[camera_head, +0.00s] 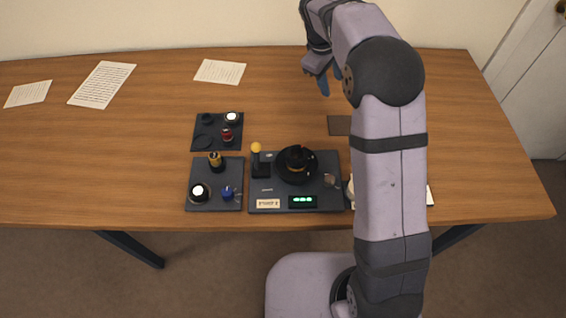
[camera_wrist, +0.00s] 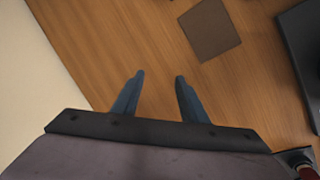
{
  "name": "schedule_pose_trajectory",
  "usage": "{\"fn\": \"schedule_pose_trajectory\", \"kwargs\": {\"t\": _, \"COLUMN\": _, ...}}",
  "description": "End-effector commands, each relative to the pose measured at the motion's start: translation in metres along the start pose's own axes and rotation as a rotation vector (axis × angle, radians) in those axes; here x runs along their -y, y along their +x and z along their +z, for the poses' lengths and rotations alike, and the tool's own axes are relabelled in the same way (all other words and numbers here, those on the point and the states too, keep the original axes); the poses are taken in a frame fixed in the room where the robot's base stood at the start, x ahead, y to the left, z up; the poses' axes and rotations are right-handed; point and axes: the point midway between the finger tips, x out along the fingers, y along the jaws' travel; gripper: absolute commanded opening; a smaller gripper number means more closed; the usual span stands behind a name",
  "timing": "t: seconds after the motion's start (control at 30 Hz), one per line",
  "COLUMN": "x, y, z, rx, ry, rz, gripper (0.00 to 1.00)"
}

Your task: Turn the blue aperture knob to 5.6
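A small blue knob (camera_head: 228,194) sits at the lower right of the front-left dark tray (camera_head: 208,176) in the head view; its markings are too small to read. A black round lens-like assembly (camera_head: 292,165) with a gold band stands on the larger dark mat (camera_head: 262,188) to the right of that tray. My gripper (camera_head: 323,88) is over the back part of the table, well away from the knob. In the wrist view its two blue fingers (camera_wrist: 159,77) are apart with nothing between them, over bare wood. The knob is not seen in the wrist view.
A yellow-topped post (camera_head: 256,148), a green-lit display (camera_head: 303,201) and a pale label (camera_head: 267,203) are on the larger mat. A gold-and-black cylinder (camera_head: 215,161) stands near the knob. Another dark tray (camera_head: 199,135) holds a red part (camera_head: 227,135). My arm hides some table at right.

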Motion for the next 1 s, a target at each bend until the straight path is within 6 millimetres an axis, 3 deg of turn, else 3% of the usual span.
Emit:
{"fn": "schedule_pose_trajectory", "kwargs": {"t": 0.03, "x": 0.036, "y": -0.028, "z": -0.039, "rx": -0.059, "ry": -0.035, "rz": -0.032, "gripper": 0.4}}
{"fn": "schedule_pose_trajectory", "kwargs": {"t": 0.1, "x": 0.088, "y": -0.054, "z": -0.083, "rx": -0.132, "ry": -0.061, "rz": -0.083, "gripper": 0.4}}
{"fn": "schedule_pose_trajectory", "kwargs": {"t": 0.23, "x": 0.195, "y": -0.107, "z": -0.14, "rx": -0.23, "ry": -0.115, "rz": -0.194, "gripper": 0.4}}
{"fn": "schedule_pose_trajectory", "kwargs": {"t": 0.3, "x": 0.253, "y": -0.133, "z": -0.15, "rx": -0.237, "ry": -0.156, "rz": -0.252, "gripper": 0.4}}
{"fn": "schedule_pose_trajectory", "kwargs": {"t": 0.37, "x": 0.298, "y": -0.15, "z": -0.144, "rx": -0.205, "ry": -0.206, "rz": -0.289, "gripper": 0.4}}
{"fn": "schedule_pose_trajectory", "kwargs": {"t": 0.4, "x": 0.323, "y": -0.158, "z": -0.133, "rx": -0.16, "ry": -0.248, "rz": -0.304, "gripper": 0.4}}
{"fn": "schedule_pose_trajectory", "kwargs": {"t": 0.47, "x": 0.352, "y": -0.165, "z": -0.108, "rx": -0.073, "ry": -0.315, "rz": -0.309, "gripper": 0.4}}
{"fn": "schedule_pose_trajectory", "kwargs": {"t": 0.6, "x": 0.378, "y": -0.173, "z": -0.052, "rx": 0.125, "ry": -0.443, "rz": -0.269, "gripper": 0.4}}
{"fn": "schedule_pose_trajectory", "kwargs": {"t": 0.7, "x": 0.382, "y": -0.175, "z": -0.029, "rx": 0.206, "ry": -0.49, "rz": -0.242, "gripper": 0.4}}
{"fn": "schedule_pose_trajectory", "kwargs": {"t": 1.0, "x": 0.383, "y": -0.173, "z": -0.016, "rx": 0.255, "ry": -0.515, "rz": -0.223, "gripper": 0.4}}
